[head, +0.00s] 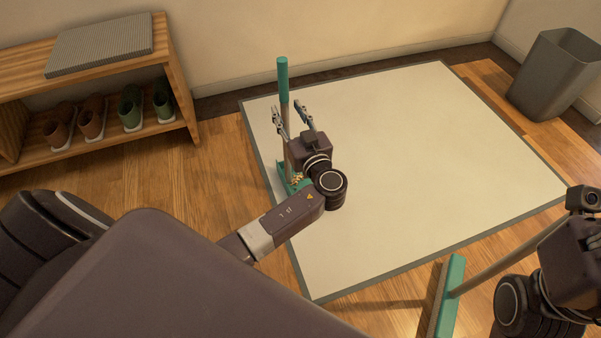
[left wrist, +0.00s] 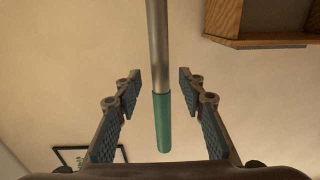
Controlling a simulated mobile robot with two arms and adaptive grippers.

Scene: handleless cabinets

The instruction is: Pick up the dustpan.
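The dustpan stands on the mat's left edge, its long grey handle upright with a teal grip (head: 283,78) on top. Its teal pan (head: 290,183) shows low down, partly hidden behind my left wrist. My left gripper (head: 287,106) is open, its two fingers on either side of the handle below the teal grip in the head view. In the left wrist view the handle (left wrist: 158,45) and its grip run between the spread fingers, with gaps on both sides. My right arm is at the lower right beside a broom pole; its fingers are hidden.
The broom's teal head (head: 452,295) is at the bottom right. A wooden shoe rack (head: 180,85) with several shoes stands on the left against the wall. A grey bin (head: 555,75) stands at the back right. The pale mat (head: 430,150) is mostly clear.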

